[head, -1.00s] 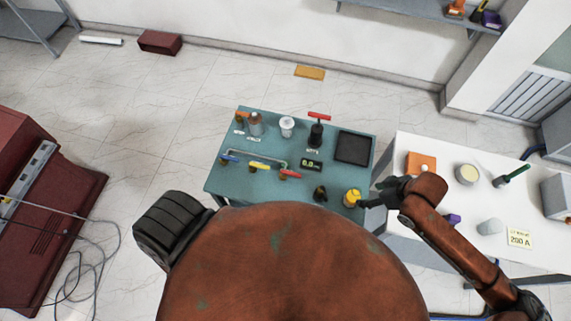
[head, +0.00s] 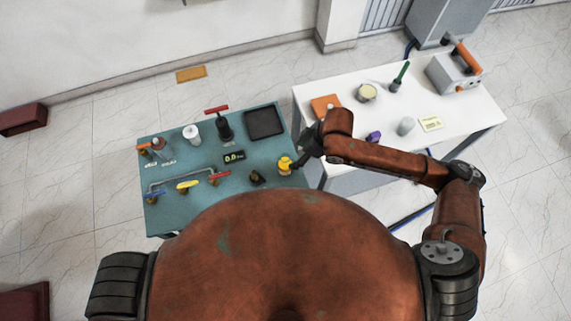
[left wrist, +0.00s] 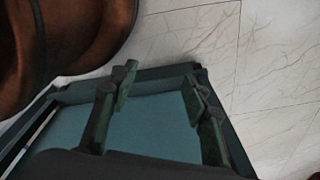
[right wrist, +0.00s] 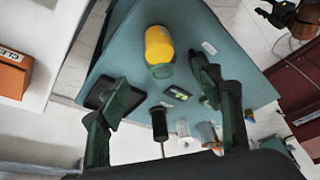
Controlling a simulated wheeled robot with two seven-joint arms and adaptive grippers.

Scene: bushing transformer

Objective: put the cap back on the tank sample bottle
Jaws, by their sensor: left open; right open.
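A yellow jar-like container (head: 285,166) stands at the right edge of the teal table (head: 210,158). In the right wrist view it shows as a yellow cylinder (right wrist: 158,45) with a clear glassy end. I cannot tell whether it is the sample bottle, nor which piece is the cap. A small bottle with an orange-brown top (head: 158,143) stands at the table's far left. My right gripper (head: 301,160) is just right of the yellow container; in its wrist view the open fingers (right wrist: 163,88) have nothing between them. My left gripper (left wrist: 160,90) is open and empty over a teal surface.
The teal table holds a white container (head: 192,134), a black pump-like item with red handle (head: 224,125), a dark tray (head: 264,123), a display (head: 233,157) and coloured valves (head: 188,186).

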